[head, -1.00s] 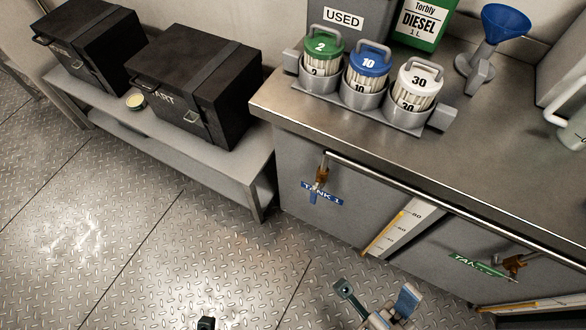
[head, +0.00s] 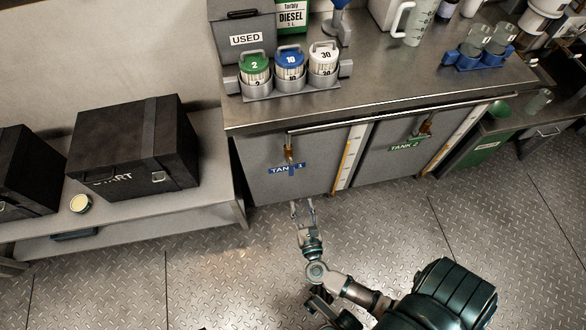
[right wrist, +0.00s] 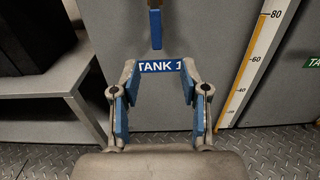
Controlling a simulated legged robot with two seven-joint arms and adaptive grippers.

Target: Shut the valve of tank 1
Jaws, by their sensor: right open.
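The tank 1 valve (head: 289,153) is a brass fitting under the pipe at the left end of the counter front. Its blue handle (head: 291,169) hangs straight down, across the blue TANK 1 label (head: 273,170). In the right wrist view the handle (right wrist: 155,30) shows at top centre, above the label (right wrist: 160,66). My right gripper (head: 303,205) is open and empty, below the handle and apart from it. Its blue-padded fingers (right wrist: 160,80) stand to either side of the label's lower edge in the right wrist view. My left gripper is not in view.
A pipe (head: 400,115) runs along the counter front. A level scale (head: 349,158) stands right of the valve, then the tank 2 valve (head: 426,128). A low shelf (head: 215,200) with black boxes (head: 135,150) stands to the left. The floor before the tank is clear.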

